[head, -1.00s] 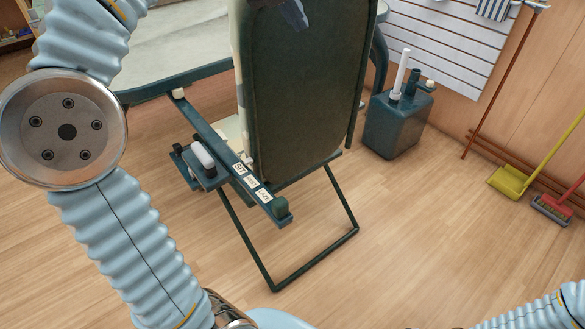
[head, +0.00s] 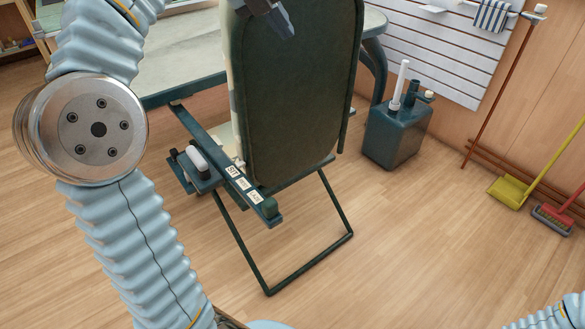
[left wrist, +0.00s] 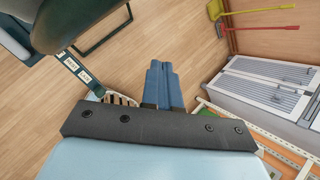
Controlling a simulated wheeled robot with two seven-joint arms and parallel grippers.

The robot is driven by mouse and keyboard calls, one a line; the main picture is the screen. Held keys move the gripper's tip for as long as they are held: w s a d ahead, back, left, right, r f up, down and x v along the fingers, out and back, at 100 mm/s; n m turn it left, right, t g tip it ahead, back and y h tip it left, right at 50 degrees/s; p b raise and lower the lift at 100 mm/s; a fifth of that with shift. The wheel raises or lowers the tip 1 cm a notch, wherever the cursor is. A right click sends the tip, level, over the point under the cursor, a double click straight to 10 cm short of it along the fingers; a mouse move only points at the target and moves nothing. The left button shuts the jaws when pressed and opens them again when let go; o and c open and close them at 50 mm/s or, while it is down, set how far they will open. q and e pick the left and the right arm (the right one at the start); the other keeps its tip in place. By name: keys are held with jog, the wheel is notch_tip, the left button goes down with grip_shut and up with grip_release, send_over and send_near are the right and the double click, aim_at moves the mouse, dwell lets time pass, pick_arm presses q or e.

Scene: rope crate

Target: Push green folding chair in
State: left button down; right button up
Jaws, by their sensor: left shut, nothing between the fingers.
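The green folding chair (head: 295,100) stands at the table, its dark green backrest facing me and its tube leg frame on the floor. A side rail with white labels and a grey-white knob shows at its left. The chair also shows at the upper left of the left wrist view (left wrist: 75,22). My left gripper (head: 286,24) is shut and empty, at the upper part of the backrest. I cannot tell whether it touches. Its closed fingers point away in the left wrist view (left wrist: 162,68). My right gripper is out of view; only a bit of that arm shows.
The table (head: 200,60) lies beyond the chair, partly hidden by it. A dark green canister (head: 392,137) stands right of the chair. The floor at right front is clear.

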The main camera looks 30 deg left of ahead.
pick_arm(q)
jog(key=shift+w+a, duration=0.3)
jog(key=shift+a, duration=0.5)
jog(key=shift+w+a, duration=0.25)
jog(key=shift+a, duration=0.6)
jog(key=shift+w+a, duration=0.3)
jog(key=shift+a, duration=0.5)
notch_tip(320, 180, up, 6)
jog(key=s+d, duration=0.1)
jog(key=d, duration=0.2)
